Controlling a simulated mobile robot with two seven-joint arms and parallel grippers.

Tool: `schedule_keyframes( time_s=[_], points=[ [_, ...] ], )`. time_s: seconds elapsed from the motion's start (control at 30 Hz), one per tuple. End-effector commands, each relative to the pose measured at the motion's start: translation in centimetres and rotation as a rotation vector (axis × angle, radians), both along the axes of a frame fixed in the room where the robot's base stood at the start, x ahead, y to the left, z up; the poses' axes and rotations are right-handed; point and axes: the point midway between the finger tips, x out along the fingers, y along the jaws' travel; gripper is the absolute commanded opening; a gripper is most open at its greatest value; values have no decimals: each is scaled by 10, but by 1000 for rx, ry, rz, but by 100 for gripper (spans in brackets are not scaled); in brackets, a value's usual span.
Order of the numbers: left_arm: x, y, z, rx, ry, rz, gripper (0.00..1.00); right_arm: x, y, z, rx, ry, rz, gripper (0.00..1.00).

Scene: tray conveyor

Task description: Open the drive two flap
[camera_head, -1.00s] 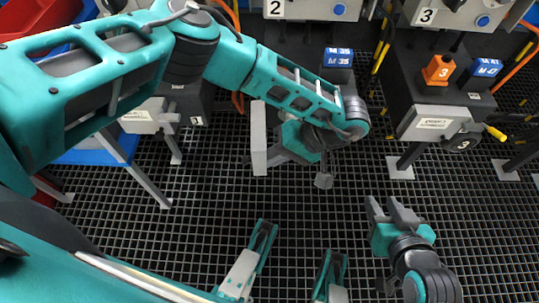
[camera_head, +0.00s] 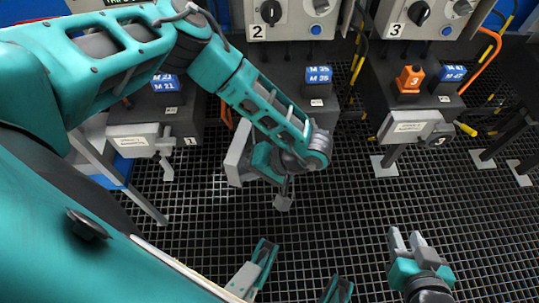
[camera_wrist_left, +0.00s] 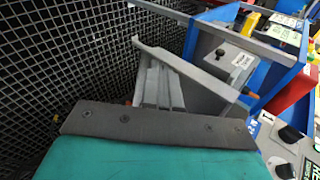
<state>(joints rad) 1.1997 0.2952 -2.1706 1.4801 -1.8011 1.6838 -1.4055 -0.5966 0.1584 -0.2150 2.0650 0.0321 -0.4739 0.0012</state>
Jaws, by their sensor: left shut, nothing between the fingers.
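Drive two is the dark box with the blue M 35 and M 36 labels (camera_head: 318,75), below the panel marked 2. A pale grey slab (camera_head: 238,153), which appears to be its flap, stands out from the box on the left, seen nearly edge-on. My left gripper (camera_head: 262,160) is beside the slab's right side, shut and empty. I cannot tell whether it touches the slab. In the left wrist view the fingers (camera_wrist_left: 160,88) lie close to a long grey edge (camera_wrist_left: 185,62), likely the same flap. My right gripper (camera_head: 405,240) is open and empty, low on the right.
An orange block (camera_head: 409,80) sits on drive three. The black grid floor (camera_head: 340,220) between the arms is clear.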

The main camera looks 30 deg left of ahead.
Motion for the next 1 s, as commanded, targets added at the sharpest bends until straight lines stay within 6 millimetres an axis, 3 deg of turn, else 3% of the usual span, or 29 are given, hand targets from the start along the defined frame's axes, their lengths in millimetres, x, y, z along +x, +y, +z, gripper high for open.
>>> schedule_keyframes(
  time_s=[0.4, 1.0],
  points=[
    [-6, 16, 0, 0, 4, 4, 0, 2, 2, 7, 8, -4, -5, 37],
    [-9, 16, -2, 0, 11, 5, 0, 3, 2, 7, 9, -7, -5, 37]
  ],
)
